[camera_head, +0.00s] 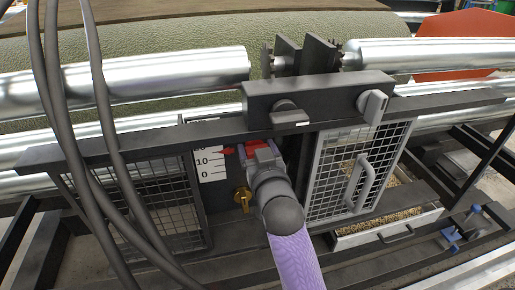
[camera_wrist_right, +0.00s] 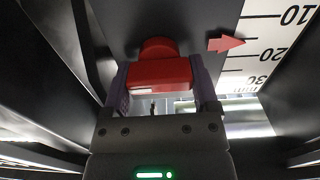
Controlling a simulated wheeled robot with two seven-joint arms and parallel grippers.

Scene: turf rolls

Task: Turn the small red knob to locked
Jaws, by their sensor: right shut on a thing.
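The small red knob (camera_wrist_right: 160,75) fills the middle of the right wrist view, with a bar-shaped grip in front of a round base on the dark panel. In the head view a little of its red top (camera_head: 257,142) shows beside the scale. My right gripper (camera_wrist_right: 160,88) has a purple finger on each side of the bar and is shut on it. In the head view my right gripper (camera_head: 262,157) points at the panel and mostly hides the knob. No locked mark is readable. My left gripper is not in view.
A white scale (camera_head: 210,168) with a red pointer (camera_head: 228,151) is beside the knob. A brass-coloured handle (camera_head: 243,199) is below. A black knob (camera_head: 287,114) and a grey knob (camera_head: 373,106) are on the beam above. A mesh door (camera_head: 330,165) stands to the right; cables hang left.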

